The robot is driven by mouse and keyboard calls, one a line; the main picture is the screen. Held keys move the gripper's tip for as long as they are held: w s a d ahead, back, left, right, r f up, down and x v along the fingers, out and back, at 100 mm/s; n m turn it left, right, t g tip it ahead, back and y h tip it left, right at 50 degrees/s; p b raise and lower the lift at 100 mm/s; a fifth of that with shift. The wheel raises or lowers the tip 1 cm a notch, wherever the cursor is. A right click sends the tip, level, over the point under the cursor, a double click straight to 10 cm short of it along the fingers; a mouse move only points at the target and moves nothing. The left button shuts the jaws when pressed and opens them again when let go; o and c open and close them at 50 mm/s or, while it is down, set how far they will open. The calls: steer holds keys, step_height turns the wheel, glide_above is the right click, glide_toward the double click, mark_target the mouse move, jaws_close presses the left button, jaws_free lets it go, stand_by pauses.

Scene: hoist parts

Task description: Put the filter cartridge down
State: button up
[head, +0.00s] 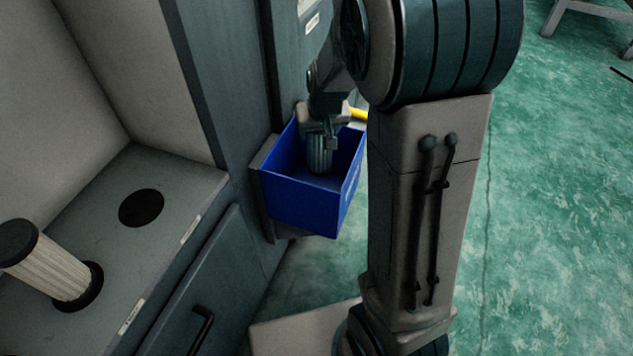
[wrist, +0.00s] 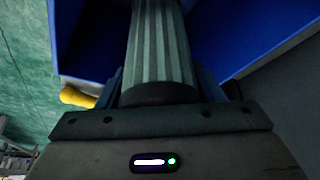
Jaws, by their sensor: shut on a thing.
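The filter cartridge (head: 319,155) is a ribbed grey-green cylinder. My gripper (head: 322,128) is shut on its upper end and holds it upright, with its lower part inside the open blue bin (head: 303,205). Whether it touches the bin floor cannot be told. In the wrist view the ribbed cartridge (wrist: 161,45) runs away from my gripper (wrist: 160,95), and blue bin walls (wrist: 235,35) show on both sides of it. The far end of the cartridge is cut off in that view.
The bin hangs on a cabinet side (head: 232,250). Left, a grey shelf (head: 150,245) carries another, pleated cartridge with a black cap (head: 55,265) in a round seat, beside an empty round hole (head: 141,207). Green floor lies open at right.

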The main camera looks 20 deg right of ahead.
mark_target(319, 158)
step_height(319, 158, down, 9)
steer(key=b, duration=0.3)
steer(key=shift+r, duration=0.15)
steer(key=shift+b, duration=0.3)
steer(key=shift+f, duration=0.4)
steer(key=o, duration=1.1)
steer(key=shift+o, duration=0.2)
steer(key=shift+r, duration=0.1)
